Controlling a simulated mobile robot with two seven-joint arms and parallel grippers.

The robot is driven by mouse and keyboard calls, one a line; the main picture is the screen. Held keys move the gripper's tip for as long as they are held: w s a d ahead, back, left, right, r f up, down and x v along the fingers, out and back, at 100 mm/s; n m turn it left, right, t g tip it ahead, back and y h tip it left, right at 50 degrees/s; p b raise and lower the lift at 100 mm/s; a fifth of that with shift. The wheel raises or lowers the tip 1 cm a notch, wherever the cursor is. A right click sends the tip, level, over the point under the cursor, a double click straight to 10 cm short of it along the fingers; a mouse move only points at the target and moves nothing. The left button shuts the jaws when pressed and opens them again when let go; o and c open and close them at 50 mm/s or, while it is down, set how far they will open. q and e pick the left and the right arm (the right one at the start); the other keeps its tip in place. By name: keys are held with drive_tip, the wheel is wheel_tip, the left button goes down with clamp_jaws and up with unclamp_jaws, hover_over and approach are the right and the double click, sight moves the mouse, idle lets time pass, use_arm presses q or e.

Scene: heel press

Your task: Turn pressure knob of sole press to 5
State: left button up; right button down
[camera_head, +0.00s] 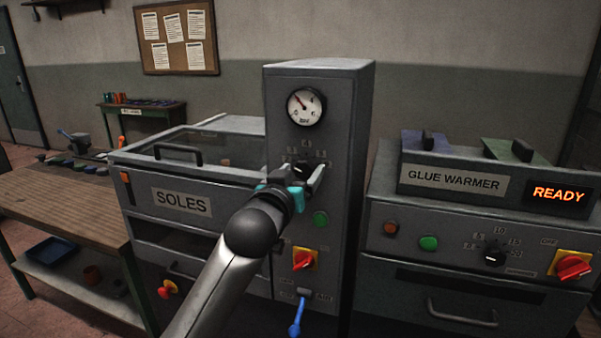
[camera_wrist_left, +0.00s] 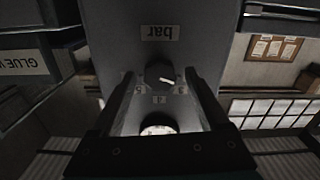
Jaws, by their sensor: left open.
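The sole press (camera_head: 345,110) is a tall grey cabinet beside the drawer unit labelled SOLES. Its black pressure knob (camera_head: 303,169) sits below the round gauge (camera_head: 305,107), with small numerals around it. The wrist view, upside down, shows the knob (camera_wrist_left: 159,74) with a short white pointer mark toward lower right. The "bar" label (camera_wrist_left: 160,32) lies beyond it; the gauge (camera_wrist_left: 158,128) is partly hidden by my gripper. My left gripper (camera_head: 296,171) is open, one finger on each side of the knob, with visible gaps. My right gripper is not in view.
Below the knob are a green button (camera_head: 320,219), a red-yellow switch (camera_head: 304,259) and a blue-handled lever (camera_head: 297,318). The glue warmer (camera_head: 470,215) stands to the right, reading READY. A wooden workbench (camera_head: 60,212) is at left.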

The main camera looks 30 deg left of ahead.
use_arm(q)
drive_tip(key=shift+c, duration=0.2)
clamp_jaws()
idle(0.3)
